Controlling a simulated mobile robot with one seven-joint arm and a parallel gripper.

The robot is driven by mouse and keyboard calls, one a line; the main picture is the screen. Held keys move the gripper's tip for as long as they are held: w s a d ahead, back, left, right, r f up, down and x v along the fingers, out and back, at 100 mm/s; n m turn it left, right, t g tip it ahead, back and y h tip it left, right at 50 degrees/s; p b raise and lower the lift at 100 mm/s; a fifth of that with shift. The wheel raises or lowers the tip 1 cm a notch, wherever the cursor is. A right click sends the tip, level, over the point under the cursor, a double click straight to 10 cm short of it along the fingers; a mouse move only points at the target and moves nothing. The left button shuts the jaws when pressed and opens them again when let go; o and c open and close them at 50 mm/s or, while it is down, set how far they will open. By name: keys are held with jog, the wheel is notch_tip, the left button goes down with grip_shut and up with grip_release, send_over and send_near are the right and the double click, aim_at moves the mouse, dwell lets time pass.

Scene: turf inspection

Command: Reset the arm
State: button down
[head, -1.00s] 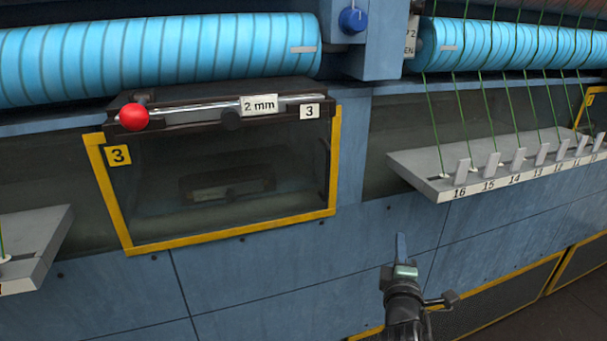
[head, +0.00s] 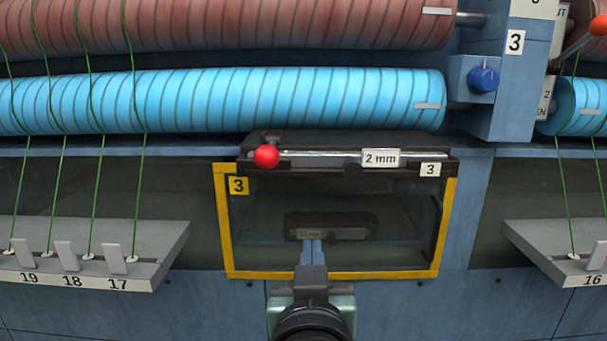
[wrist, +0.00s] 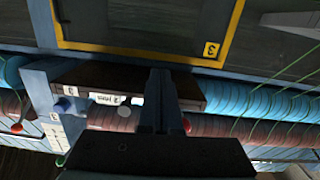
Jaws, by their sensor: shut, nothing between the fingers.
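My gripper (head: 311,252) is at the bottom middle of the head view, in front of the lower part of the yellow-framed window marked 3. Its narrow fingers are shut with nothing between them, and they point toward the machine. In the wrist view my gripper (wrist: 162,85) reaches up from the bottom, over the dark ledge above the window. The yellow-framed window (head: 227,235) has a dark bar with a red ball knob (head: 266,156) and a "2 mm" label (head: 380,158) along its top.
A blue striped roller (head: 220,100) and a reddish roller (head: 250,25) run above the window. Grey shelves with green threads stand at the left (head: 150,243) and right (head: 540,235). A blue knob (head: 483,79) sits on the post at the right.

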jog(key=s+r+t, duration=0.5)
jog(key=s+r, duration=0.2)
jog(key=r, duration=0.5)
jog(key=s+a+r+t, duration=0.1)
jog(key=s+r+t, duration=0.4)
jog(key=r, duration=0.8)
jog(key=shift+s+y+b, duration=0.3)
jog(key=shift+s+b, duration=0.1)
jog(key=shift+s, duration=0.55)
jog(key=shift+a, duration=0.1)
